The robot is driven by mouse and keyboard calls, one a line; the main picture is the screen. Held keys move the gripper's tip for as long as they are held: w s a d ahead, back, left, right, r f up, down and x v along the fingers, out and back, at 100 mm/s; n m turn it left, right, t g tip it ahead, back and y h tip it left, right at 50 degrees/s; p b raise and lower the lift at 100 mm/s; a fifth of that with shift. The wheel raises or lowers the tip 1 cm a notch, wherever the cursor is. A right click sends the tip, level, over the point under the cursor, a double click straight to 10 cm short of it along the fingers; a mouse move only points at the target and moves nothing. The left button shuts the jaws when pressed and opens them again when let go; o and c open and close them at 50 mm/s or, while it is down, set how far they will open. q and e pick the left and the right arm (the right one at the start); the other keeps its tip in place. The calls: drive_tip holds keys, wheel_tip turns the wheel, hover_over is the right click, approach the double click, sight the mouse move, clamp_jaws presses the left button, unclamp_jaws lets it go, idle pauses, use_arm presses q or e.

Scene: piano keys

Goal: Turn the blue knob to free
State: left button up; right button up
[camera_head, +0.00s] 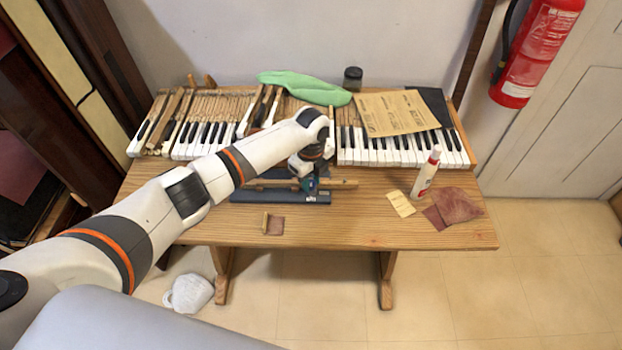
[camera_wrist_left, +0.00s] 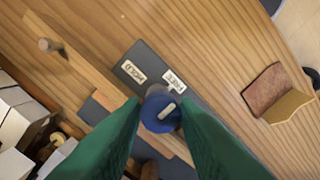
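The blue knob (camera_wrist_left: 160,112) sits on a dark plate (camera_wrist_left: 150,58) in the left wrist view. Its white mark slants to the upper right. A "HOLD" label (camera_wrist_left: 133,72) and a "FREE" label (camera_wrist_left: 174,80) lie beyond the knob, with "FREE" on the right. My left gripper (camera_wrist_left: 160,108) points down with its green fingers on both sides of the knob, seemingly against its sides. In the head view my left gripper (camera_head: 309,184) is over the fixture's dark base (camera_head: 255,197), and the knob is mostly hidden there. My right gripper is not in view.
Piano keys (camera_head: 400,150) line the back of the wooden table (camera_head: 370,225). A white bottle (camera_head: 426,172) and a reddish cloth (camera_head: 457,205) are at the right. A small brown block (camera_head: 274,225) lies in front of the fixture. The front of the table is mostly clear.

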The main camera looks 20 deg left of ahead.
sight(311, 182)
use_arm(q)
drive_tip(key=o, duration=0.3)
drive_tip(key=shift+o, duration=0.2)
drive_tip(key=shift+r, duration=0.1)
wheel_tip(311, 182, up, 12)
drive_tip(key=b, duration=0.2)
idle(0.3)
